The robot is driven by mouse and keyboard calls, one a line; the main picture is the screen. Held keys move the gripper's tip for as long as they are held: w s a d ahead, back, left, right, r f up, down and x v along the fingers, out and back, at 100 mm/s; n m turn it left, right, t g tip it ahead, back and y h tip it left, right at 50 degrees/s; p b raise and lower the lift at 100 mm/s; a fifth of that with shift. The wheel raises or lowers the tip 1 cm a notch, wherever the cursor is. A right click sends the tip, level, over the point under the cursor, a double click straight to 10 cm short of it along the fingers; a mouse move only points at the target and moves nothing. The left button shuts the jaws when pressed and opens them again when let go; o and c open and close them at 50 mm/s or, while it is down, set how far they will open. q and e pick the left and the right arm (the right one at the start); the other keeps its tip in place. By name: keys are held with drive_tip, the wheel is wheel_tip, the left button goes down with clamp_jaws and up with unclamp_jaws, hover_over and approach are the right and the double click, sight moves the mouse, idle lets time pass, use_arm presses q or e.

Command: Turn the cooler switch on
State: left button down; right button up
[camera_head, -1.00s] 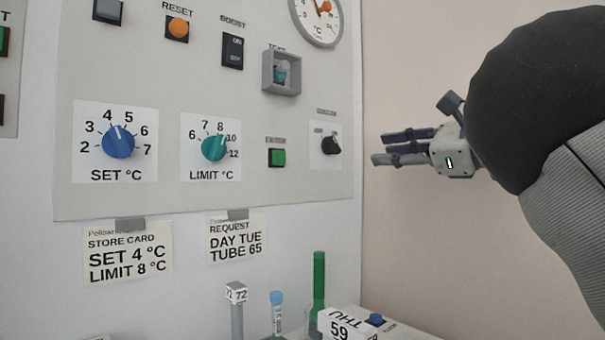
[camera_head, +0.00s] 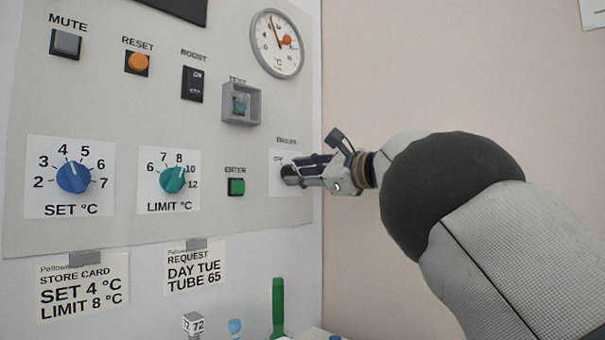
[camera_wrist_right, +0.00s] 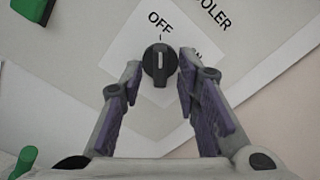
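The cooler switch (camera_wrist_right: 160,66) is a black rotary knob with a white pointer line on a white label plate (camera_wrist_right: 130,58). In the right wrist view its pointer aims at the OFF mark; the ON mark is partly hidden behind a finger. My right gripper (camera_head: 303,171) is at the panel's right side, in front of the switch. In the right wrist view my right gripper (camera_wrist_right: 160,82) is open, with one purple-padded finger on each side of the knob and small gaps visible. My left gripper is not in view.
The green ENTER button (camera_head: 236,187), LIMIT knob (camera_head: 173,179) and guarded TEST switch (camera_head: 241,103) are left of the cooler switch.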

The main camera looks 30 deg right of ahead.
clamp_jaws()
